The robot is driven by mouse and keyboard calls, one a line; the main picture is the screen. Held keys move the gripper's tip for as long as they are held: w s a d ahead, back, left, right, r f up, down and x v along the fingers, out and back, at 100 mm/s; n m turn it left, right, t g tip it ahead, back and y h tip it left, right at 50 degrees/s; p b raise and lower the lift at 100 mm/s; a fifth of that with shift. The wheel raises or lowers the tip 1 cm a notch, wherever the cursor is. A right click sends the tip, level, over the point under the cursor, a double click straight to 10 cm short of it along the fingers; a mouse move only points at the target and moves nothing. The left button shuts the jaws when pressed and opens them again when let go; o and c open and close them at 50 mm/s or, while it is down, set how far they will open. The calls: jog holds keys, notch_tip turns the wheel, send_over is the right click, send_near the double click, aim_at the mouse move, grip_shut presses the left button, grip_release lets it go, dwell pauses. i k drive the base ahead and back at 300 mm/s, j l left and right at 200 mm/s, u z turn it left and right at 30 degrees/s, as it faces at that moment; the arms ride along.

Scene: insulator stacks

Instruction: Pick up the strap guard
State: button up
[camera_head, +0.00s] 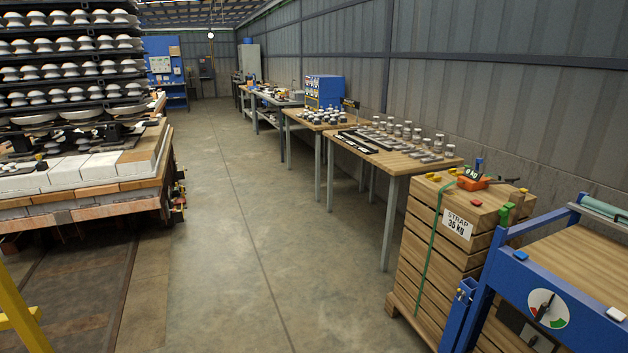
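A slatted wooden crate (420,249) stands at the right, with a green strap (430,240) down its front and a sign (457,223) reading "STRAP" with a weight. Small coloured pieces lie on its top: a yellow piece (432,176) at the far left edge, a red piece (476,203) near the front edge, and a green piece (504,215) at the near right corner. I cannot tell which piece is the strap guard. My gripper is not in view.
A blue-framed bench (492,265) with a dial (547,308) stands close beside the crate at the right. Wooden tables (398,161) with metal parts line the right wall. A rack of insulators (70,70) stands left. The concrete aisle (230,200) between is clear.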

aim_at(430, 175)
jog(key=i+u, duration=0.25)
jog(key=i, duration=1.45)
